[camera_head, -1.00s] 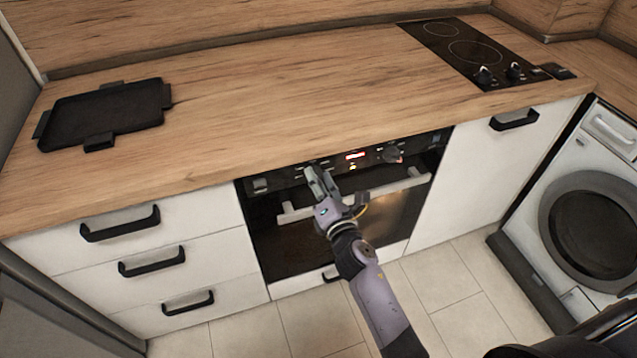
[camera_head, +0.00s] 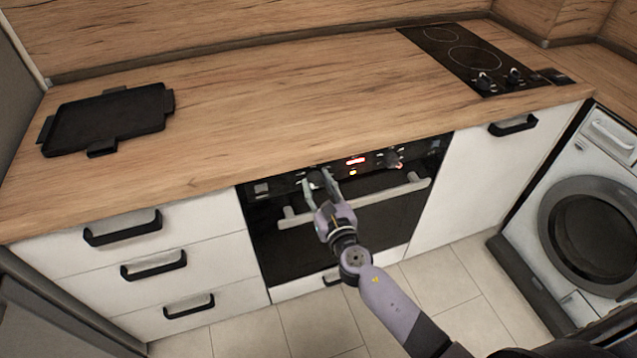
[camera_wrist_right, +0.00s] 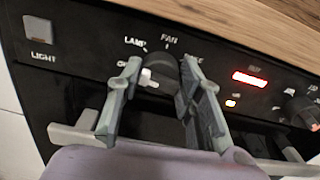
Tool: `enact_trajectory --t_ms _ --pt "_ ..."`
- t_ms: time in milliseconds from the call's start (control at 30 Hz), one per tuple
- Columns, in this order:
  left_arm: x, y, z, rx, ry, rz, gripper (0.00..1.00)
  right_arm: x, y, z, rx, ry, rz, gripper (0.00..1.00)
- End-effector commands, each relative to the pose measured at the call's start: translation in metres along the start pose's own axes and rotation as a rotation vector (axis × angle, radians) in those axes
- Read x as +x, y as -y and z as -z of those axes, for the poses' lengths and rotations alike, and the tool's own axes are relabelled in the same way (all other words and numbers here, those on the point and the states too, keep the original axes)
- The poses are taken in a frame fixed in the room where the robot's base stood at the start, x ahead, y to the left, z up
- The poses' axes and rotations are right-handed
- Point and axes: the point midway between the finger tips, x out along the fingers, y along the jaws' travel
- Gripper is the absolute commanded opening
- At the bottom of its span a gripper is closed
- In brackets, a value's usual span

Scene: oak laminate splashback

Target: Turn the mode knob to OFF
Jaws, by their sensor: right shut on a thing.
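The mode knob (camera_wrist_right: 166,70) is a dark round knob on the black oven panel, with a white pointer mark. The mark faces lower left in the wrist view, toward a label partly hidden by a finger; only its start, like "O", shows. LAMP and FAN are printed above the knob. My right gripper (camera_wrist_right: 162,76) is shut on the knob, one finger on each side. In the head view my right gripper (camera_head: 318,180) reaches the left part of the panel from below. My left gripper is not in view.
A red display (camera_head: 356,161) is lit beside a second knob (camera_head: 390,158). A square LIGHT button (camera_wrist_right: 39,29) is at left. The oven handle (camera_head: 385,196) runs below the panel. The worktop (camera_head: 250,110) overhangs it, carrying a black tray (camera_head: 108,122) and a hob (camera_head: 470,58).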

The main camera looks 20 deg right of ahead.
Motion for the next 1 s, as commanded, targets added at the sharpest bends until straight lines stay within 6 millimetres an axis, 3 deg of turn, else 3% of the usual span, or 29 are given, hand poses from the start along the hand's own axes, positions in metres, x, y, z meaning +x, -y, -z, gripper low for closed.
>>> enact_trajectory --t_ms 400,1000 --pt "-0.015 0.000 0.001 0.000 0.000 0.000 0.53 0.000 0.000 0.000 -0.251 -0.002 0.000 0.06" --pt "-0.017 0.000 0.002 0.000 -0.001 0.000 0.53 0.000 -0.001 0.001 -0.312 -0.002 -0.001 0.06"
